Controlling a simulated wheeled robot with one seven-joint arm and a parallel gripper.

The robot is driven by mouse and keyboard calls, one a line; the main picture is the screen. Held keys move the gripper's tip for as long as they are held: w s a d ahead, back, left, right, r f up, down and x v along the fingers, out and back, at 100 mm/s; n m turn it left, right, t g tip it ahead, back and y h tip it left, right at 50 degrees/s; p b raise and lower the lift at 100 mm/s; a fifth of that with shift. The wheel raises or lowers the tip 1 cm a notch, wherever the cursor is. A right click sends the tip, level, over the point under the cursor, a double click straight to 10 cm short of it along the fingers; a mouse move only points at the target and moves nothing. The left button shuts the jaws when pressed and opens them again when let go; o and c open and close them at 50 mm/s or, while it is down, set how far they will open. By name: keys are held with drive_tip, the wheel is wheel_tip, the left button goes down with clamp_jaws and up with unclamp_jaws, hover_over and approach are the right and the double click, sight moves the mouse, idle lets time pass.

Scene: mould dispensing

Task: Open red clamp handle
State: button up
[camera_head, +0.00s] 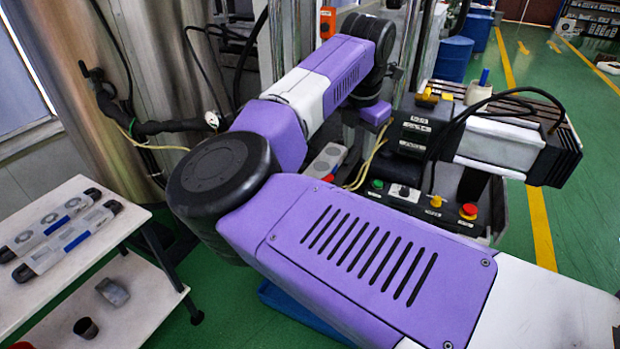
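I cannot make out a red clamp handle in this view; my arm covers much of the middle. My purple and white arm reaches across the picture to a black wrist joint near the upper middle. The fingers of my gripper do not show, so I cannot tell what they are near or whether they hold anything. A metal cylinder (165,50) stands behind the arm at the left, with dark pipes and a small gauge (212,119) in front of it.
A control box (405,197) with a red button (468,212) and a grey machine (500,145) stand at the right. Green floor (585,220) is clear at far right.

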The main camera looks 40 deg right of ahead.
drive_tip(key=w+a+f+y, duration=0.2)
drive_tip(key=w+a+y, duration=0.1)
drive_tip(key=a, duration=0.4)
drive_tip(key=shift+t, duration=0.4)
drive_tip(key=f, duration=0.2)
drive_tip(key=w+f+p, duration=0.1)
drive_tip(key=f, duration=0.3)
drive_tip(key=shift+w+d+f+p, duration=0.15)
drive_tip(key=shift+d+f+p, duration=0.15)
drive_tip(key=shift+f+p, duration=0.1)
clamp_jaws()
